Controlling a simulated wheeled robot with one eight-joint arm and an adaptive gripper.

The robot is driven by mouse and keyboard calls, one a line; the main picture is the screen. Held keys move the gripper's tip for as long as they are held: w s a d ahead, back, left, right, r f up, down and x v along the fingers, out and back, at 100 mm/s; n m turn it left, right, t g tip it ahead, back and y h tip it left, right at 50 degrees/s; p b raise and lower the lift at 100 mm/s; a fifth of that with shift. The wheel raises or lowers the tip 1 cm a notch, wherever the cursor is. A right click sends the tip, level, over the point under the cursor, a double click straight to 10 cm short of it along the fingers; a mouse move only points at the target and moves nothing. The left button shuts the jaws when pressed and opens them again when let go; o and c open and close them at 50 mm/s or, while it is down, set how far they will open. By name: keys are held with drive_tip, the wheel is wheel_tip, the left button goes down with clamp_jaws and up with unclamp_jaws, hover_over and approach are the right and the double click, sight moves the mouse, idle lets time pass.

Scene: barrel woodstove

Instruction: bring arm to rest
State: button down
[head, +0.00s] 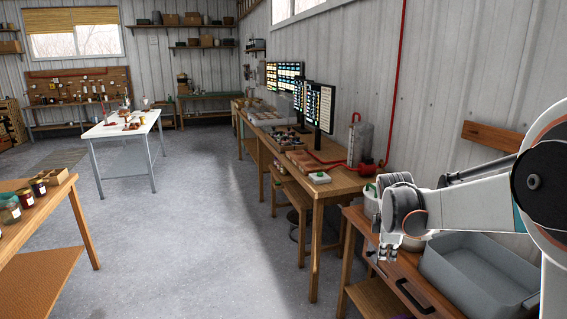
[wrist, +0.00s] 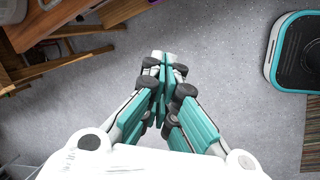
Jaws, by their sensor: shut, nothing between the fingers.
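My gripper (wrist: 165,64) is shut and empty in the wrist view, its teal and white fingers together above bare grey floor. In the head view my gripper (head: 382,262) hangs at the right, pointing down, at the end of my white arm. There it overlaps the left part of a low wooden bench (head: 440,303) in the picture. I cannot tell the exact gap between them. Nothing is held.
A grey bin (head: 480,270) sits on the low bench. A long wooden workbench (head: 335,183) with monitors (head: 318,106) runs along the right wall. A table with jars (head: 30,228) stands at left. A white table (head: 121,127) stands farther back. The floor (head: 200,230) between is clear.

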drive_tip(key=s+a+r+m+t, duration=0.1)
drive_tip(key=s+a+r+m, duration=0.15)
drive_tip(key=s, duration=0.45)
drive_tip(key=s+a+r+m+t+y, duration=0.15)
drive_tip(key=s+r+m, duration=0.25)
drive_tip(key=s, duration=0.4)
drive_tip(key=s+a+r+m+t, duration=0.1)
drive_tip(key=s+a+r+m, duration=0.2)
drive_tip(key=s, duration=0.4)
drive_tip(key=s+a+f+m, duration=0.2)
drive_tip(key=s+m, duration=0.3)
drive_tip(key=s, duration=0.4)
drive_tip(key=shift+a+f, duration=0.25)
drive_tip(key=shift+f, duration=0.2)
drive_tip(key=shift+t+y, duration=0.25)
